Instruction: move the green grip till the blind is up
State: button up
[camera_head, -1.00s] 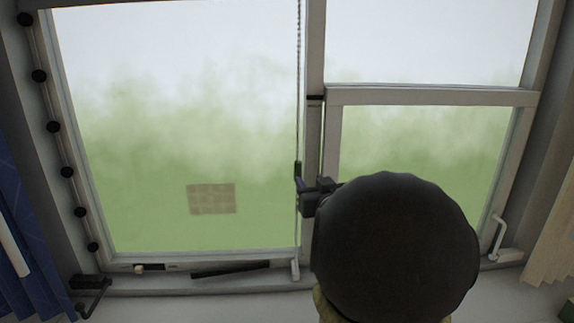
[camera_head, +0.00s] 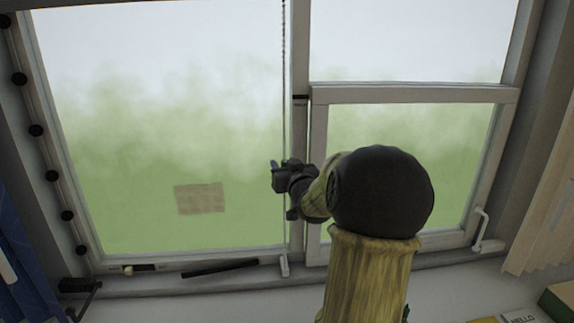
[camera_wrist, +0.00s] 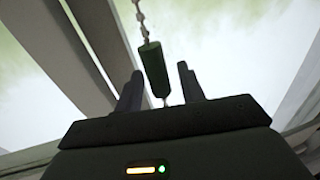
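The green grip (camera_wrist: 153,66) is a dark green cylinder on a beaded chain (camera_wrist: 140,15) in the wrist view. It hangs slightly tilted there, its lower end between the two fingers of my gripper (camera_wrist: 158,72). The fingers are apart, with a gap visible on both sides of the grip. In the head view my gripper (camera_head: 277,176) is at the chain (camera_head: 284,90), left of the window's middle post, and the grip cannot be made out there. No blind fabric shows over the visible panes; the window top is out of view.
The left pane (camera_head: 150,100) and the right casement (camera_head: 415,95) are framed in white. A handle (camera_head: 482,225) stands at lower right. A dark bar (camera_head: 220,268) lies along the sill. Curtains hang at both sides. Books or boxes (camera_head: 555,303) are at bottom right.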

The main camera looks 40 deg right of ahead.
aim_at(285, 158)
grip_shut()
notch_tip(285, 158, up, 10)
jog(key=p, duration=0.6)
grip_release()
jog(key=shift+f, duration=0.1)
jog(key=shift+s, duration=0.15)
jog(key=b+v, duration=0.3)
jog(key=v, duration=1.4)
